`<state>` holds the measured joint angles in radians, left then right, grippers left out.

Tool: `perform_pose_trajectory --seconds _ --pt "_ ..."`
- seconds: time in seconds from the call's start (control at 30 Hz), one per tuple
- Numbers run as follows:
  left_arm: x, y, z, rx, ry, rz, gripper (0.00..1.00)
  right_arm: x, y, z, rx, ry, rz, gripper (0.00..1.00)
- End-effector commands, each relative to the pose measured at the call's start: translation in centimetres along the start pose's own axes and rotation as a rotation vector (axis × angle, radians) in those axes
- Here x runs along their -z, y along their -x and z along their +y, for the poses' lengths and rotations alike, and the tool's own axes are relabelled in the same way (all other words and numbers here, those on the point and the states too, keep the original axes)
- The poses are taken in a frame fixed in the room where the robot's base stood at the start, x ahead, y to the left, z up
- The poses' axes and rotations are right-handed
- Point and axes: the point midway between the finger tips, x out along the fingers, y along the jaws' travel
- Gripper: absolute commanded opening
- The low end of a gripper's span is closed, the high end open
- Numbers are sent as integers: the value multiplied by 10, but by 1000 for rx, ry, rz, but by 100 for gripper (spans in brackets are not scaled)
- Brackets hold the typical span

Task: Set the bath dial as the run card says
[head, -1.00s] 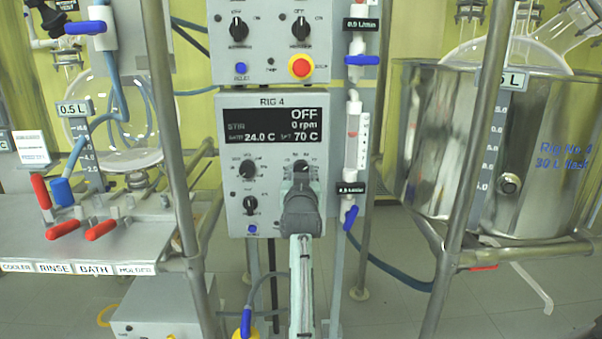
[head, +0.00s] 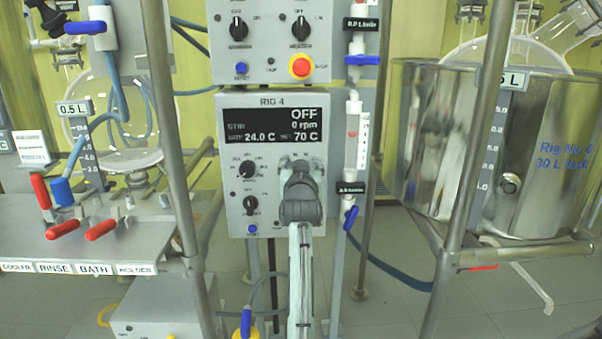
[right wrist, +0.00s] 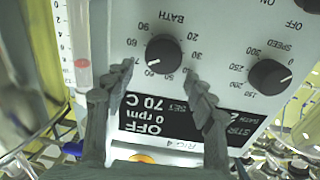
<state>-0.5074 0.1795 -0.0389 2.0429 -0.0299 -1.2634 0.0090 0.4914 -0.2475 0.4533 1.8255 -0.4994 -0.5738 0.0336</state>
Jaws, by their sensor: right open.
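The Rig 4 panel (head: 232,185) has a black display (head: 272,126) reading OFF, 0 rpm, 24.0 C and set 70 C. The black bath dial (right wrist: 163,54) shows upside down in the right wrist view. My right gripper (head: 300,164) hides this dial in the head view. In the right wrist view the right gripper (right wrist: 160,88) is open, its fingertips apart on either side just short of the dial. I cannot tell whether they touch the panel. My left gripper is not in view.
A red and yellow button (head: 301,67) is above. A flow tube (head: 353,135) with blue valves stands close right. A white card (head: 30,147) at left is unreadable.

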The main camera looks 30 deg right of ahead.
Motion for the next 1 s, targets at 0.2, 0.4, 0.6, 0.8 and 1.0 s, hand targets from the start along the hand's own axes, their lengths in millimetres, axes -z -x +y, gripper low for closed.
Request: perform_pose_trajectory --seconds 0.2,0.4,0.6,0.8,1.0 --pt "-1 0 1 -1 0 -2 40 46 0 -1 0 -2 3 55" --pt "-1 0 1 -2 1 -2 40 70 1 -2 0 0 2 55" --pt "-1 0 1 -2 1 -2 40 74 1 -2 0 1 -2 55" --pt "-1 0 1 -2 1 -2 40 74 1 -2 0 1 -2 55" --pt "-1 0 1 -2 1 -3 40 74 1 -2 0 1 -2 55"
